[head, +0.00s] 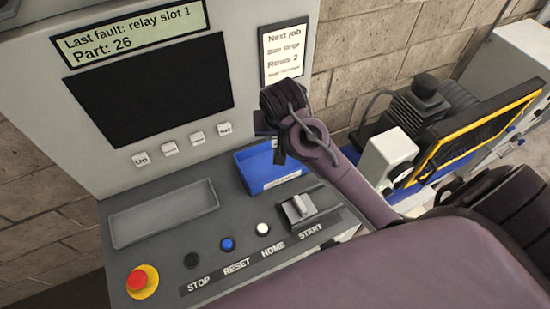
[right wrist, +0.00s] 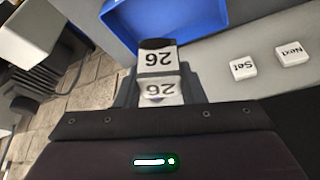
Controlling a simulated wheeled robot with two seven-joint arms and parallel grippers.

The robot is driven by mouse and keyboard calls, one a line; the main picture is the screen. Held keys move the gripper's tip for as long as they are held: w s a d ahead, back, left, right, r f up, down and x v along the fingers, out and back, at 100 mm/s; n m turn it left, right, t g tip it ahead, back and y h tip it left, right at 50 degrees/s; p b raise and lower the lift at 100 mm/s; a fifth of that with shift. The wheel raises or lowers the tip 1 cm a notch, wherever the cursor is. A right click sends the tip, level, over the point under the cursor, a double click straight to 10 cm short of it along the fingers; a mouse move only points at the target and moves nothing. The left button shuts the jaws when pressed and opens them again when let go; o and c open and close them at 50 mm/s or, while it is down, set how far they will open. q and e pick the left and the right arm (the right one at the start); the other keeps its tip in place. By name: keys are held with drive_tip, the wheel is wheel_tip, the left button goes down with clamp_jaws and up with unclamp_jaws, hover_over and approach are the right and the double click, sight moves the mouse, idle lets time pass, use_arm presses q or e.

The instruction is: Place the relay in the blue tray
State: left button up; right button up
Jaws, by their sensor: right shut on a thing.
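The relay (right wrist: 157,62) is a small block with white faces marked 26, upside down in the right wrist view. My right gripper (right wrist: 158,88) is shut on it. In the head view this gripper (head: 279,148) hangs just above the back edge of the blue tray (head: 252,182), and I cannot make out the relay there. The blue tray is a shallow open box on the grey console. It also shows in the right wrist view (right wrist: 205,14), just beyond the relay. The relay appears to be above the console, near the tray. My left gripper is not in view.
The console has an empty grey recess (head: 165,213), a red stop button (head: 142,281), small buttons and a grey switch (head: 298,208) in front of the tray. A dark screen (head: 150,90) and a panel with a job note (head: 284,52) rise behind. A joystick unit (head: 425,95) stands right.

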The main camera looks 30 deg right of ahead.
drive_tip(key=f, duration=1)
drive_tip(key=shift+w+f, duration=0.1)
drive_tip(key=shift+w, duration=0.3)
drive_tip(key=shift+s+f, duration=0.2)
drive_tip(key=shift+f, duration=0.4)
drive_tip(key=shift+w+f, duration=0.15)
drive_tip(key=shift+f, duration=1.7)
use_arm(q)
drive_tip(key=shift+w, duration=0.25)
use_arm(e)
drive_tip(key=shift+f, duration=0.1)
drive_tip(key=o, duration=1)
